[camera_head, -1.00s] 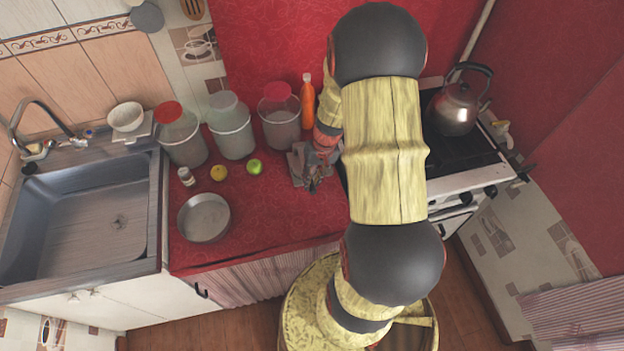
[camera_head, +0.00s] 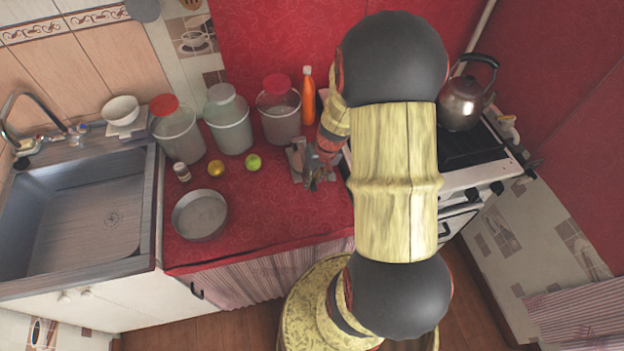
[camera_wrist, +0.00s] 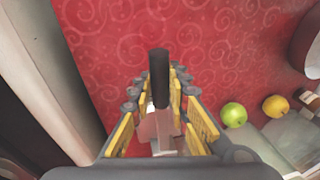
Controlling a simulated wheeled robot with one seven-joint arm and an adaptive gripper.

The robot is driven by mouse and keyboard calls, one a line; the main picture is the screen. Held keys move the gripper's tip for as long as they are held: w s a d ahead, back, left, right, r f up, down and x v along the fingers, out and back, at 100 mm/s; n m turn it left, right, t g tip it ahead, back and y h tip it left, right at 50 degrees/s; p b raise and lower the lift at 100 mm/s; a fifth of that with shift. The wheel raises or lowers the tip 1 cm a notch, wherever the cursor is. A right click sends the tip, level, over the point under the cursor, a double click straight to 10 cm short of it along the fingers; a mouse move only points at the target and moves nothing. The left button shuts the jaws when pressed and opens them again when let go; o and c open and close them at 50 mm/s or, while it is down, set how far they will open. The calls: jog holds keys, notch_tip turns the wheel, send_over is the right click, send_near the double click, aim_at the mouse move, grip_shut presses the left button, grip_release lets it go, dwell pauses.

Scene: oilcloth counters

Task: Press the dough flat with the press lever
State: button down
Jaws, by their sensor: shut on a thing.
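The press (camera_head: 296,158), a grey device, stands on the red counter beside the stove, partly covered by my arm and gripper. Its black lever handle (camera_wrist: 159,76) shows upright in the wrist view, between the fingers. My gripper (camera_head: 314,174) is shut on this lever; its yellow pads (camera_wrist: 197,122) lie on both sides of it. A pinkish-beige piece (camera_wrist: 155,127) shows below the handle, between the fingers; I cannot tell whether it is the dough or part of the press. The dough is not clearly seen in the head view.
A green apple (camera_head: 253,162), a yellow fruit (camera_head: 216,169), a small bottle (camera_head: 181,172) and a round pan (camera_head: 200,214) lie left of the press. Jars (camera_head: 229,126) and an orange bottle (camera_head: 308,98) stand behind. The stove (camera_head: 470,150) with a kettle (camera_head: 461,103) is right.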

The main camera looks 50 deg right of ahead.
jog(key=shift+s+a+f, duration=0.15)
jog(key=shift+s+f, duration=0.1)
jog(key=shift+f, duration=0.1)
jog(key=c, duration=2.2)
grip_release()
jog(key=o, duration=0.5)
jog(key=shift+w+r, duration=0.1)
jog(key=v, duration=1.2)
jog(key=shift+d, duration=0.25)
